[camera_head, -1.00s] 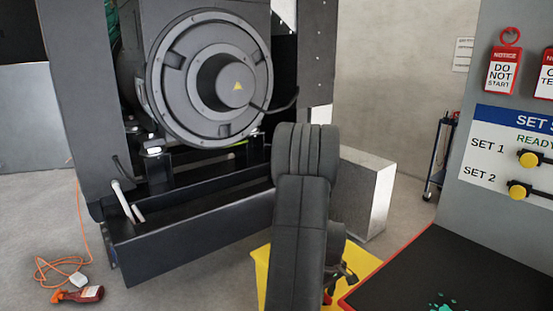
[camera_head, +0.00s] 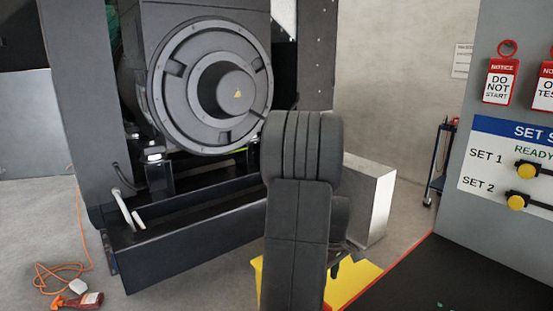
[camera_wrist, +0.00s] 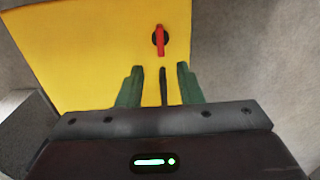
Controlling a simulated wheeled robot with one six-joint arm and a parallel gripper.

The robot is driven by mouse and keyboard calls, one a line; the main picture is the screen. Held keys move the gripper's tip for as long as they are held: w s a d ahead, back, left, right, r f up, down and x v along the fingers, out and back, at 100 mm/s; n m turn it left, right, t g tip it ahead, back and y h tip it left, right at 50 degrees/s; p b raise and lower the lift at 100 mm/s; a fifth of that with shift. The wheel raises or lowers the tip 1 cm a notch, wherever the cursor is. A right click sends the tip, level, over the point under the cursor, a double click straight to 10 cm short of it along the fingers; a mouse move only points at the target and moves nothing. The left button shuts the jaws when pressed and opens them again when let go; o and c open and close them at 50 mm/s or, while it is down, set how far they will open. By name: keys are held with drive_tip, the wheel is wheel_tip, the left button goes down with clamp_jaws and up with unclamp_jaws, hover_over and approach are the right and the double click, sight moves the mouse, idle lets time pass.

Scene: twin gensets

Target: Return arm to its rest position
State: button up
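Beyond the fingers is a yellow surface (camera_wrist: 90,50) with a red handle (camera_wrist: 161,41) on a dark round base. In the head view my dark arm stands in the middle foreground and mostly hides my gripper. A yellow surface (camera_head: 352,284) shows low behind the arm.
A large genset (camera_head: 215,90) on a black base frame (camera_head: 200,245) stands behind and left. A pale box (camera_head: 372,205) is behind my arm. A panel with tags (camera_head: 501,80) and a dark red-edged mat (camera_head: 430,280) are right. An orange cord (camera_head: 62,268) lies on the left floor.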

wheel_tip(320, 180, down, 11)
drive_tip(key=shift+s+f+b, duration=0.1)
drive_tip(key=shift+b, duration=0.8)
drive_tip(key=shift+r+m, duration=0.2)
drive_tip(key=shift+m, duration=0.2)
drive_tip(key=m, duration=0.3)
drive_tip(key=shift+m, duration=0.4)
drive_tip(key=m, duration=0.5)
drive_tip(key=shift+p, duration=0.3)
